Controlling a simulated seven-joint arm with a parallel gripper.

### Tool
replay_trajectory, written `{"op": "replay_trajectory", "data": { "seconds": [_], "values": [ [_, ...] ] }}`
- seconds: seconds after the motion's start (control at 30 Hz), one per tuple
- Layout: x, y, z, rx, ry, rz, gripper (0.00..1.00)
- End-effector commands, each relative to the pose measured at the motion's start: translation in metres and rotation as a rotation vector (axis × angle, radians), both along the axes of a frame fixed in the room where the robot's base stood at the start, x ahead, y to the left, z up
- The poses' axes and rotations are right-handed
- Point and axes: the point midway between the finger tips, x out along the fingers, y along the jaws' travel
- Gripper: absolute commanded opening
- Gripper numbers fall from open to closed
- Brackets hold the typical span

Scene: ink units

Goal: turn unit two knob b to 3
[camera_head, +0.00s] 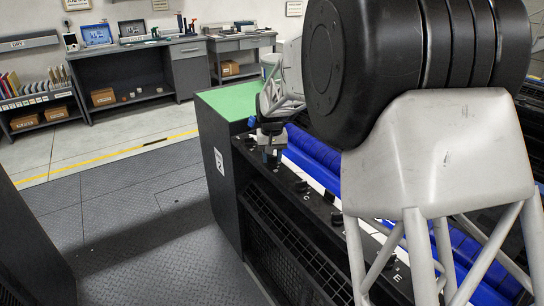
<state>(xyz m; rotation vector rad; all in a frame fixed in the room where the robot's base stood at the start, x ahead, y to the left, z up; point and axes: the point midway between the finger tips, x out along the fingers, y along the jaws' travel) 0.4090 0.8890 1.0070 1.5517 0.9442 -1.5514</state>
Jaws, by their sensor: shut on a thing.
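The black unit with the white "2" label (219,161) stands in the middle of the view, with a row of black knobs along its sloped top edge. My gripper (271,156) is down on this row near the unit's far end, shut on a knob that its fingers mostly hide. By its place before the knob marked C (302,187), this is knob b. Its pointer and scale numbers cannot be read. Another small dark knob (249,140) shows just beyond the gripper.
My arm covers much of the right side. Blue rollers (315,155) lie behind the knob row. A green top (231,101) covers the unit's far end. Dark floor plates (130,225) are clear at left. Workbenches (130,75) stand far back.

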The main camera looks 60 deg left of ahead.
Motion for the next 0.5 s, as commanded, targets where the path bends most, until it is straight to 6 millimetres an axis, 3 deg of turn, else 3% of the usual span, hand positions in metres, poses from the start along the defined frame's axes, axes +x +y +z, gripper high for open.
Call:
{"op": "replay_trajectory", "data": {
  "seconds": [0.5],
  "values": [
    [-0.0007,0.0007,0.0001,0.0,0.0,-0.338,0.15]
  ]
}}
